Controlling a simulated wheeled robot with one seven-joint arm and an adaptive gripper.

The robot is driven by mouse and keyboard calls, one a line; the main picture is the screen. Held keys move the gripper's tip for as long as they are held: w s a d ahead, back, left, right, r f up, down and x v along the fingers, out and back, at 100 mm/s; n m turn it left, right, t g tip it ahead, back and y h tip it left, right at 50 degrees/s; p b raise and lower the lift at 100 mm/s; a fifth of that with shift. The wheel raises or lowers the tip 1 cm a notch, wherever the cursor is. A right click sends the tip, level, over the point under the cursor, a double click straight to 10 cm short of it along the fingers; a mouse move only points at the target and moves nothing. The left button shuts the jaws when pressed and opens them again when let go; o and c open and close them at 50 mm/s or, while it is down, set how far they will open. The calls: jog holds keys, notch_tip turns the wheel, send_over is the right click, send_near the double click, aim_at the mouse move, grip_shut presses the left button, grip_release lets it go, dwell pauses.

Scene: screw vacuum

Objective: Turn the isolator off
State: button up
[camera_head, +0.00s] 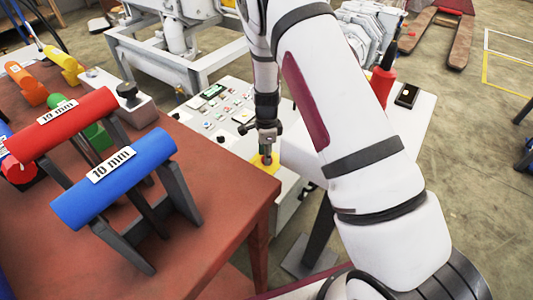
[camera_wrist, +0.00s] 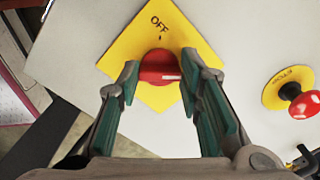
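The isolator is a red rotary knob (camera_wrist: 158,66) on a yellow diamond plate (camera_wrist: 152,92) marked OFF at its upper corner. A white mark on the knob points right, away from the OFF label. My gripper (camera_wrist: 159,66) is open around the knob, with one green-padded finger close on each side; contact cannot be made out. In the head view my gripper (camera_head: 265,150) points down over the yellow plate (camera_head: 262,167) at the panel's near edge, and hides most of the knob.
A red push button (camera_wrist: 305,105) on a round yellow plate is right of my fingers. A control panel (camera_head: 222,107) with several buttons lies behind. A red-brown table (camera_head: 190,255) with a blue 10 mm cylinder (camera_head: 115,180) on a stand is close on the left.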

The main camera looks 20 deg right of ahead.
jog(key=shift+n, duration=0.3)
jog(key=n+p, duration=0.1)
jog(key=n, duration=0.2)
jog(key=shift+n, duration=0.4)
jog(key=n, duration=0.4)
jog(key=shift+n+p, duration=0.3)
jog(key=n, duration=0.4)
jog(key=shift+d+n+p, duration=0.1)
jog(key=shift+n+p, duration=0.3)
jog(key=shift+n, duration=2)
jog(key=o, duration=1.2)
jog(key=shift+c, duration=0.2)
jog(key=shift+r, duration=0.1)
